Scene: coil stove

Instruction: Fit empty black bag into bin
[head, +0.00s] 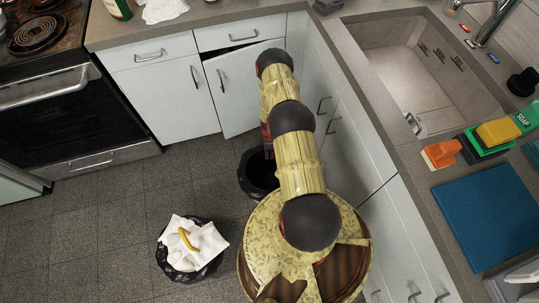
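A round black bin (257,178) stands on the floor in front of the cabinets, partly hidden behind my arm. Its opening is dark, and I cannot tell whether a bag lines it. I cannot make out a separate empty black bag. My arm reaches over and down towards the bin. The end of my gripper (268,151) is mostly hidden behind my own arm, just above the bin's opening. I cannot see its fingers or whether it holds anything.
A full black bag (178,273) with white paper (205,240) and a yellow peel (187,239) on top sits on the floor at lower left. A cabinet door (238,90) stands slightly open behind my arm.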

